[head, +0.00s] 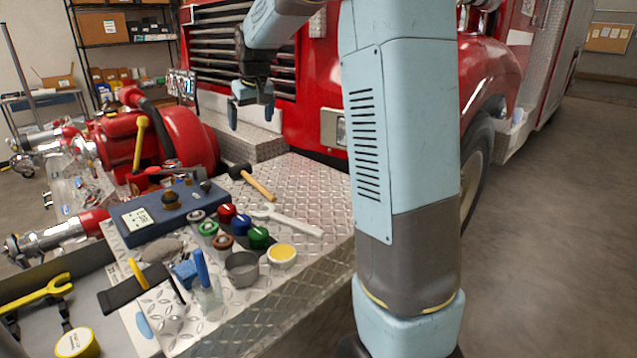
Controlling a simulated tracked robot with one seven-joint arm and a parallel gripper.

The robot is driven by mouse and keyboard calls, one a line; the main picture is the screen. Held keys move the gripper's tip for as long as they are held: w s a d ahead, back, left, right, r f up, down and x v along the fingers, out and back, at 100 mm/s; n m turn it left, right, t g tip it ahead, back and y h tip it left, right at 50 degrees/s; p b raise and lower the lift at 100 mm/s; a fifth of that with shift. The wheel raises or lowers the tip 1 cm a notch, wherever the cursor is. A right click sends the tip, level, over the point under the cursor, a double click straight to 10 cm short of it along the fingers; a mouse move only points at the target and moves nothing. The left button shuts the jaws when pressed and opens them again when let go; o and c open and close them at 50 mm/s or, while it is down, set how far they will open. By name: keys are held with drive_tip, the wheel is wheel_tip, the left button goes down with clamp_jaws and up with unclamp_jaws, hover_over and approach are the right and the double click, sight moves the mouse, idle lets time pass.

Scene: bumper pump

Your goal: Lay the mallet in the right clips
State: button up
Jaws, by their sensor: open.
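The mallet (265,188), with a black head and a light wooden handle, lies on the diamond-plate bumper near the blue case. Its head points to the back left and its handle to the front right. My gripper (252,118) hangs open and empty above and behind the mallet, in front of the red truck's grille. It is apart from the mallet. Dark clip-like pieces (66,318) show in the grey tray at the lower left, by a yellow wrench (36,293). I cannot tell which are the right clips; part of the tray is cut off by the frame.
A blue case (152,232), a silver wrench (290,222), several coloured caps, a grey cup (242,268) and a yellow-topped tin (282,256) crowd the bumper (318,180). A red pump (150,150) stands behind the case. The bumper's right back part is clear.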

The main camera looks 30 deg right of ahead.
drive_tip(key=s+f+m, duration=0.1)
drive_tip(key=s, duration=3.9)
drive_tip(key=shift+f+m+t, duration=0.35)
drive_tip(key=shift+m+t, duration=0.05)
